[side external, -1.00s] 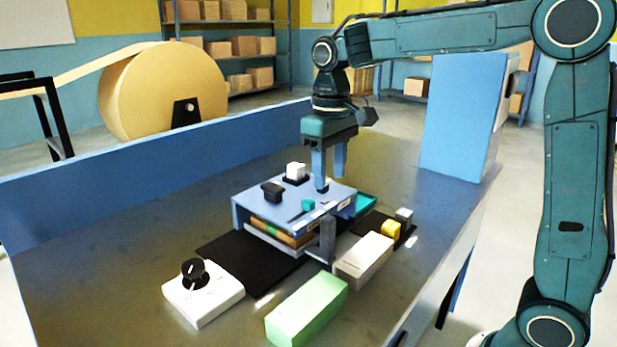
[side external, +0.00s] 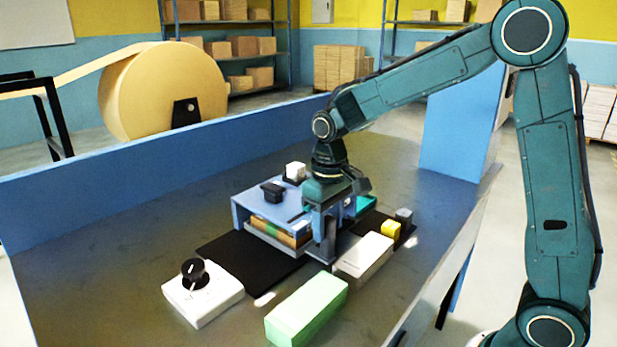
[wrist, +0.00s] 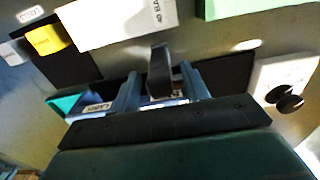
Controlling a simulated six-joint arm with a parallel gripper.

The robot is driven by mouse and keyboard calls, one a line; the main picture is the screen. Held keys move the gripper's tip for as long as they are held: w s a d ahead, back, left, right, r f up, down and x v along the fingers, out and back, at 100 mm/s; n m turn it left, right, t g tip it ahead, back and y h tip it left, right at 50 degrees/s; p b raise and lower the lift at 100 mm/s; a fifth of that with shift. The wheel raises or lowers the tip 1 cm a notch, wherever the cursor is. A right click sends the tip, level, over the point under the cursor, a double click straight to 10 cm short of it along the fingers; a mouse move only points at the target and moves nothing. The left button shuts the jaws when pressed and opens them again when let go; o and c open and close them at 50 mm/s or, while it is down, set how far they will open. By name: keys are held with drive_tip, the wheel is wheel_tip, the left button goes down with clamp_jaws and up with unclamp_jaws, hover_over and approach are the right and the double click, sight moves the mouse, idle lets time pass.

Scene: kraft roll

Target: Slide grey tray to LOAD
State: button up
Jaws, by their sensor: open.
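The grey tray (side external: 272,241) lies low under the blue stand (side external: 238,214), with brown and green pieces on it. A grey upright tab (side external: 328,243) stands at the stand's front right; its join to the tray is hidden. My gripper (side external: 318,237) points down there, its fingers close to the tab. In the wrist view my gripper (wrist: 161,78) is open, and the tab (wrist: 160,66) shows between the two fingers with gaps at both sides. Whether any finger touches it is unclear. A LOAD mark cannot be read clearly.
A white box (side external: 363,258) stands close right of the tab, and a green box (side external: 307,308) in front. A white dial box (side external: 203,298) is at front left. Yellow (side external: 391,229) and grey blocks sit on a dark mat. A black knob and white block top the stand.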

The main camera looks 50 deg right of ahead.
drive_tip(key=shift+f, duration=0.95)
drive_tip(key=shift+c, duration=0.4)
clamp_jaws()
drive_tip(key=a, duration=1.2)
drive_tip(key=shift+a, duration=0.25)
drive_tip(key=shift+r, duration=0.1)
drive_tip(key=shift+c, duration=0.3)
unclamp_jaws()
drive_tip(key=shift+a, duration=0.15)
drive_tip(key=shift+o, duration=0.7)
